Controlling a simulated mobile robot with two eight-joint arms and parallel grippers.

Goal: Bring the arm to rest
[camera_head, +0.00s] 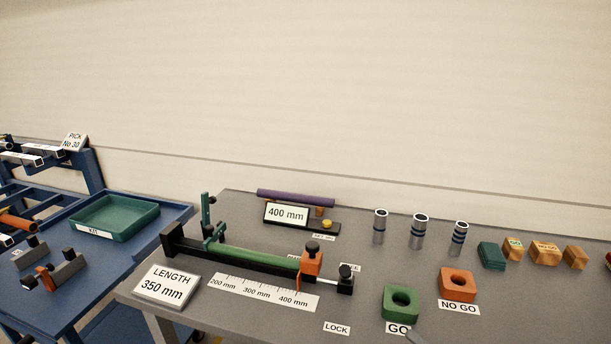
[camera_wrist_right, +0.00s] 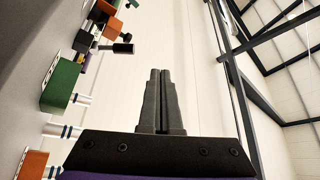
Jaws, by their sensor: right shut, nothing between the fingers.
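My right gripper (camera_wrist_right: 159,72) shows in the right wrist view with its two dark fingers together and nothing between them. In the head view only a small grey tip of it (camera_head: 414,338) shows at the bottom edge, just right of the GO label. In the wrist view the fingers stand clear of the bench items, with the pale wall behind them. The green GO block (camera_head: 400,302) is near that tip in the head view and also shows in the wrist view (camera_wrist_right: 62,86). My left gripper is not in view.
The grey bench (camera_head: 350,309) holds a length gauge (camera_head: 255,259), an orange NO GO block (camera_head: 458,284), several metal cylinders and small blocks. A 400 mm display (camera_head: 287,213) stands behind the gauge. A blue table (camera_head: 60,285) with a green tray (camera_head: 115,217) is at left.

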